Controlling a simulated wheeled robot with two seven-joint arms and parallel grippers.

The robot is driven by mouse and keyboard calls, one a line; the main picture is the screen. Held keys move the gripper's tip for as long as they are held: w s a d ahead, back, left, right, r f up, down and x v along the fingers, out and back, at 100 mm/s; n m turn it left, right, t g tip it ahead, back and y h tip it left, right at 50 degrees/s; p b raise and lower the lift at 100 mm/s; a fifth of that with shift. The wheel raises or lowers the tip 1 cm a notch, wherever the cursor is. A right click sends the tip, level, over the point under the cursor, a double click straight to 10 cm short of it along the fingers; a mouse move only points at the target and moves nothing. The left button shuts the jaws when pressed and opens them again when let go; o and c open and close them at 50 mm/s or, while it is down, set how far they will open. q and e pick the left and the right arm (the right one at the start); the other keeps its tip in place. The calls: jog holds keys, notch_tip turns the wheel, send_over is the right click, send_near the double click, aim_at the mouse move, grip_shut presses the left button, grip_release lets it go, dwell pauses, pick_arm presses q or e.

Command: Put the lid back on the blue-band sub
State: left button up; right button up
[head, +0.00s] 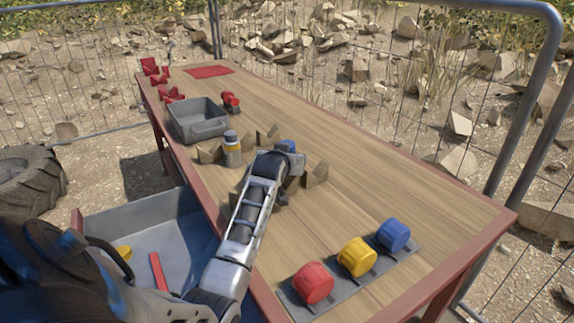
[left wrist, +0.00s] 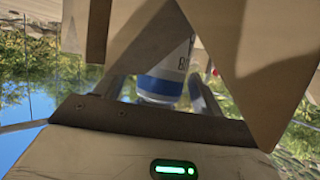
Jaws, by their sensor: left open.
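A white sub with a blue band and dark lettering (left wrist: 165,82) shows in the left wrist view, between the two fingers of my left gripper (left wrist: 160,98). In the head view a blue part (head: 287,146) shows just beyond my left gripper (head: 291,164), which hides most of what is there. The jaws are open; I cannot tell whether they touch the sub. A blue lid-like cap (head: 393,235) sits at the right end of a dark strip (head: 322,297), beside a yellow cap (head: 357,256) and a red cap (head: 314,282). My right gripper is not in view.
Brown wedge-shaped pieces (head: 316,174) stand close around my left gripper. Red pieces (head: 172,95) and a red mat (head: 209,71) are at the far end. The table's right half (head: 400,180) is mostly clear.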

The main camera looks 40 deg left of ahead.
pick_arm(q)
jog(key=shift+r, duration=0.15)
jog(key=c, duration=1.5)
jog(key=shift+o, duration=0.2)
jog(key=shift+r, duration=0.1)
jog(key=shift+r, duration=0.2)
notch_tip(320, 180, up, 3)
jog(key=shift+s+d+r, duration=0.15)
jog(key=w+r+v, duration=0.1)
jog(key=v, duration=0.7)
jog(key=w+d+r+p+v, duration=0.1)
jog(key=v, duration=0.7)
jog(key=shift+w+d+r+p, duration=0.2)
jog(key=shift+d+r+p, duration=0.05)
jog(key=shift+r+p, duration=0.1)
